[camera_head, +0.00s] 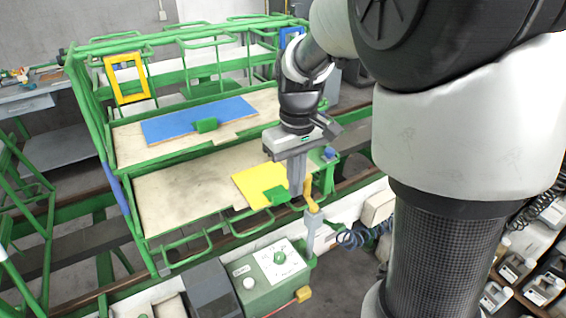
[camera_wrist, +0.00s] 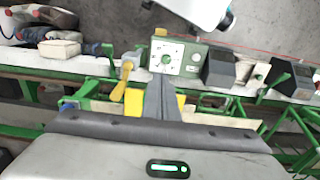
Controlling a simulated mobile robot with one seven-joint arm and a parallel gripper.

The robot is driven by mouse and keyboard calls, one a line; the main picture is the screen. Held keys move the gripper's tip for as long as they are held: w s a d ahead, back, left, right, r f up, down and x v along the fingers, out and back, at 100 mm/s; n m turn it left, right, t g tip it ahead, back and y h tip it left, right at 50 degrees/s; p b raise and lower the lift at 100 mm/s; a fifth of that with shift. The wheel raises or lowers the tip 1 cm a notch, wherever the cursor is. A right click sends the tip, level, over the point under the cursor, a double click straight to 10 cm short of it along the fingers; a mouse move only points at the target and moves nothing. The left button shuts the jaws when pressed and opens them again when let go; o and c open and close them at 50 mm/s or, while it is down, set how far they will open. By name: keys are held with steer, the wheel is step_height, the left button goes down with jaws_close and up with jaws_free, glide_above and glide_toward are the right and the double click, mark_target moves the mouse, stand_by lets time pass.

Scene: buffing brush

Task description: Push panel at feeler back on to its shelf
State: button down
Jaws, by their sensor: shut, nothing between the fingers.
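A yellow panel (camera_head: 250,184) lies on the lower wooden shelf (camera_head: 185,197) of the green rack, at its right front; its front part reaches the shelf's front edge. A green block (camera_head: 276,196) shows at the panel's front right. My gripper (camera_head: 296,190) points down, fingers together and empty, at the panel's right side in the head view. In the wrist view my gripper (camera_wrist: 160,85) hides the middle of the yellow panel (camera_wrist: 134,101), which shows on both sides of the fingers. I cannot tell whether the fingertips touch it. I cannot pick out which part is the feeler.
A yellow lever (camera_head: 310,195) stands close to my fingers. A green control box (camera_head: 268,275) with a dial stands in front of the rack. Green rails surround the shelves.

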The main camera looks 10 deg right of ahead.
mark_target(286, 196)
steer(key=shift+w+a+f, duration=0.2)
steer(key=shift+w+f, duration=0.45)
steer(key=shift+f, duration=0.55)
steer(key=shift+w+a+f, duration=0.2)
steer(key=shift+w+f, duration=0.45)
steer(key=shift+f, duration=0.5)
steer(key=shift+w+a+f, duration=0.2)
steer(key=shift+w+f, duration=0.45)
steer(key=shift+f, duration=0.55)
steer(key=w, duration=0.2)
steer(key=w+a+p, duration=0.1)
steer(key=w, duration=0.2)
steer(key=w+a, duration=0.1)
steer(key=w, duration=0.1)
steer(key=shift+w+a, duration=0.25)
steer(key=shift+w, duration=0.15)
steer(key=shift+s, duration=0.25)
